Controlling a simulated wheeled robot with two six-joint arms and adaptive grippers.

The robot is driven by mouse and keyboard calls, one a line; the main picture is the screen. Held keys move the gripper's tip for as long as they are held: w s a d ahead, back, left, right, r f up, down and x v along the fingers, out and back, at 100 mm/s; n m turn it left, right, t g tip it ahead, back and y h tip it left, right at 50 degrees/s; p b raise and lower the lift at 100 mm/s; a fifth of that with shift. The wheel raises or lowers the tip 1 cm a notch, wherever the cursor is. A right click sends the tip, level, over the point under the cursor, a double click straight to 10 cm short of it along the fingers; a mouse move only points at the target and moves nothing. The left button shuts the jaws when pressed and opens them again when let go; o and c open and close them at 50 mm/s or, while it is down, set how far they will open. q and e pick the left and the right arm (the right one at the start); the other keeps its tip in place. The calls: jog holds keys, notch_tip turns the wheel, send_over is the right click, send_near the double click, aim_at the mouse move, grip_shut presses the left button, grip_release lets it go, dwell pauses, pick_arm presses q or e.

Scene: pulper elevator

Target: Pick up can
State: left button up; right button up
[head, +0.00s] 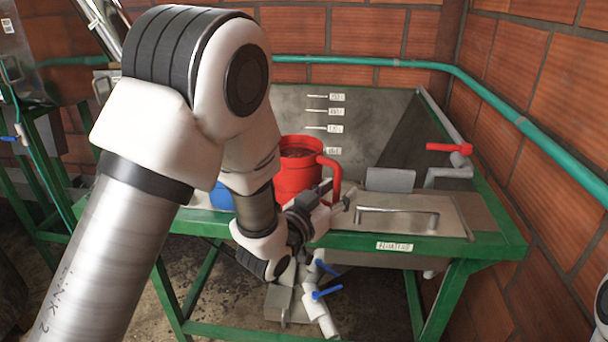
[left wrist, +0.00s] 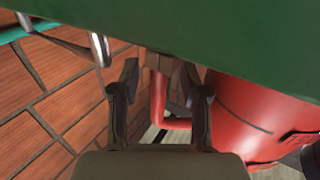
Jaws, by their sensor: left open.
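The can is a red jug (head: 296,172) with a dark filling and a side handle. It stands on the steel top of the green-framed table, its left part hidden behind my left arm. My left gripper (head: 335,194) is at the table's front edge, just in front of the handle. In the left wrist view the can (left wrist: 262,118) is on the right, and its handle shows between the two spread fingers of my left gripper (left wrist: 161,92). The fingers are open, and I cannot tell whether they touch the handle. My right gripper is not in view.
A blue object (head: 221,197) stands left of the can, partly hidden by my arm. A metal lid with a bar handle (head: 397,211) lies to the right. The green table frame (head: 455,247) runs along the front. Blue-handled valves (head: 322,292) hang below.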

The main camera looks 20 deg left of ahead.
pick_arm(q)
jog(key=shift+w+f, duration=0.1)
jog(key=shift+w, duration=0.05)
jog(key=c, duration=0.3)
jog(key=shift+s+r, duration=0.2)
jog(key=shift+s, duration=0.1)
grip_shut()
jog(key=shift+w, duration=0.15)
